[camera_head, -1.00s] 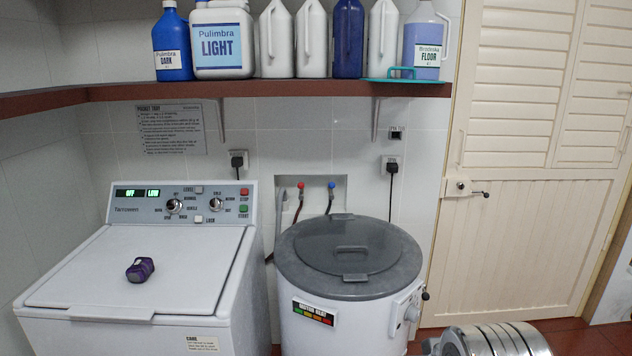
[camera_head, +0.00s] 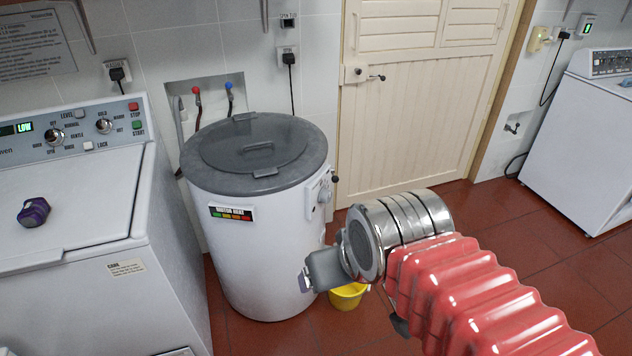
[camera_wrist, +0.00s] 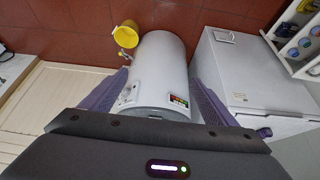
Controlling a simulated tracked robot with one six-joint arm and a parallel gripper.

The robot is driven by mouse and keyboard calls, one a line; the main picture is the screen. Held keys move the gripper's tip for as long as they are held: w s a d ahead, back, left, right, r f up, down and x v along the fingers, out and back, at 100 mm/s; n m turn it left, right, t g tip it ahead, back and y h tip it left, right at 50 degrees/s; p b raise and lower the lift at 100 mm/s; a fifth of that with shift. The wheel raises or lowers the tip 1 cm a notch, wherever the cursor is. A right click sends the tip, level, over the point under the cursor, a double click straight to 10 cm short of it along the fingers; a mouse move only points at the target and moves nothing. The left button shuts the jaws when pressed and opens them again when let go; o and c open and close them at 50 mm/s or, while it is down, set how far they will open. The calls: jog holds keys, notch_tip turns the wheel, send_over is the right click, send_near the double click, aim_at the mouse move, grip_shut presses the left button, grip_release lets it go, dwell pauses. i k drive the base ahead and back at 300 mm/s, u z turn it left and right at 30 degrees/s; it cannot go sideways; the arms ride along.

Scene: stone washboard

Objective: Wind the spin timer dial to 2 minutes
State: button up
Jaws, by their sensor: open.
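The spin timer dial seems to be the pale round knob (camera_head: 325,194) on the panel at the right side of the white round spin dryer (camera_head: 250,245). Its marks and setting are too small to read. In the wrist view the dryer (camera_wrist: 162,70) lies between my fingers, with its side panel (camera_wrist: 128,94) near the left finger; the dial's detail is unclear there. My gripper (camera_head: 305,281) is open and empty, in front of the dryer's lower right side in the head view and lower than the panel. Its purple fingers are spread wide in the wrist view (camera_wrist: 160,85).
A yellow bucket (camera_head: 347,296) stands on the red floor (camera_head: 262,338) behind my arm. A white washing machine (camera_head: 75,205) with a purple object (camera_head: 33,212) on its lid stands left. A cream door (camera_head: 415,120) is behind. Another white machine (camera_head: 580,145) stands right.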

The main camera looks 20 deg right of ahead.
aim_at(325, 195)
jog(key=k, duration=0.6)
jog(key=z, duration=0.1)
jog(key=i, duration=1.55)
jog(key=u, duration=0.65)
